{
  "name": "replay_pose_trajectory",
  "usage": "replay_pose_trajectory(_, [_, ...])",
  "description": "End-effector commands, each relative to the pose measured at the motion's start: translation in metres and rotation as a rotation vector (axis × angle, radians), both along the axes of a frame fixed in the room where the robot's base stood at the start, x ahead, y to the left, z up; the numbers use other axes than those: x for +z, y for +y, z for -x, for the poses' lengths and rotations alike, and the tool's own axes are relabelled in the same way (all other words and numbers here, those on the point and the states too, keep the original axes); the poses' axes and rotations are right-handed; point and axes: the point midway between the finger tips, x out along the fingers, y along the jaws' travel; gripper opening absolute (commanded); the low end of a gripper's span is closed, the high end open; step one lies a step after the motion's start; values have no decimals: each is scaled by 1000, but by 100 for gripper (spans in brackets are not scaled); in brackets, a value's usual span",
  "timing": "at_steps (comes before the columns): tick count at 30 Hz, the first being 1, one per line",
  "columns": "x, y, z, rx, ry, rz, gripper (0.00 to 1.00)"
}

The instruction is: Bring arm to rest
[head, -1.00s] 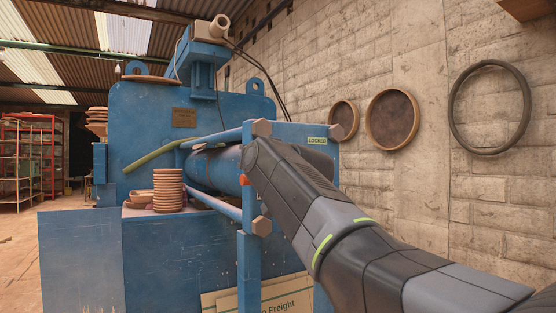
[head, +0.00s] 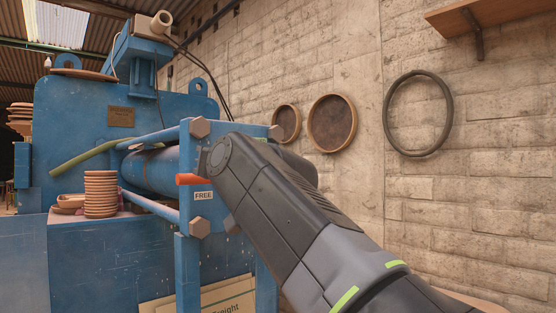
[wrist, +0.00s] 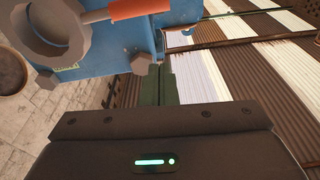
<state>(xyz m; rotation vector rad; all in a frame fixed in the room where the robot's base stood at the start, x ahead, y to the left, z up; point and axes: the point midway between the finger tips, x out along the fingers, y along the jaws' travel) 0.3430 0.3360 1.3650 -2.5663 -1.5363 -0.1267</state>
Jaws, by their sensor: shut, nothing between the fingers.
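My arm (head: 265,190) reaches up from the lower right of the head view and bends in front of the blue press frame; its gripper end is hidden there. In the wrist view my gripper (wrist: 159,82) is shut and empty, its two dark fingers together. An orange handle (head: 193,180) sticks out left of my arm, above a plate reading FREE (head: 203,196). In the wrist view the orange handle (wrist: 140,9) shows at the top, apart from the fingers, beside a grey round hub (wrist: 55,30).
The blue press (head: 75,125) fills the left, with a stack of brown rings (head: 101,195) on its ledge. Round discs (head: 332,123) and a dark hoop (head: 418,113) hang on the brick wall. A wooden shelf (head: 480,20) is at upper right. Boards (head: 222,300) lean below.

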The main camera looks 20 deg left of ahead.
Motion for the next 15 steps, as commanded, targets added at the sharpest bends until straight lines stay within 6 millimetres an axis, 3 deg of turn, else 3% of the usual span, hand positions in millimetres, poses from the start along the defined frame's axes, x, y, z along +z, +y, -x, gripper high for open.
replay_pose_trajectory(7, [2,11,-6,0,2,1,0])
replay_pose_trajectory(15, [8,50,-26,1,2,1,0])
